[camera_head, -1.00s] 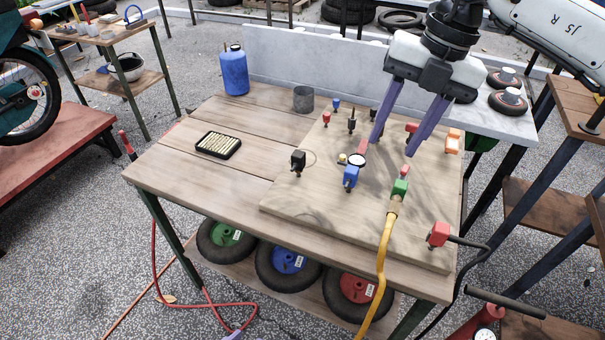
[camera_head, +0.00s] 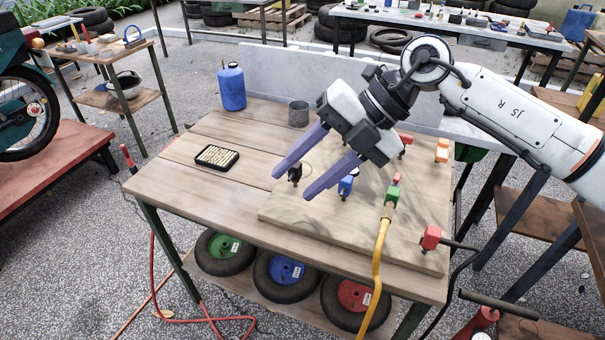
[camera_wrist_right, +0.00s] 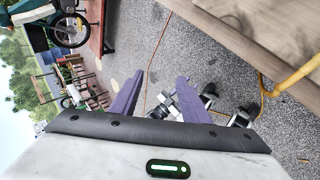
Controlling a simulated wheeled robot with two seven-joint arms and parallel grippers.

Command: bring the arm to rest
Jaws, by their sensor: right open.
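My right gripper (camera_head: 288,183) reaches in from the right in the head view. It hangs over the wooden bench (camera_head: 165,180), above the left part of the fitting board (camera_head: 300,212). Its two purple fingers are spread apart with nothing between them, and they point to the lower left. In the wrist view the right gripper (camera_wrist_right: 155,90) also shows open and empty, with grey ground behind it. The fingers partly hide a black fitting (camera_head: 295,172) and a blue fitting (camera_head: 346,186) on the board. My left gripper is not in view.
A green fitting (camera_head: 391,196) with a yellow hose (camera_head: 378,262) and a red fitting (camera_head: 430,237) stand on the board. A blue bottle (camera_head: 232,88), a grey cup (camera_head: 298,113) and a black tray (camera_head: 217,157) stand on the bench. Its left front is clear.

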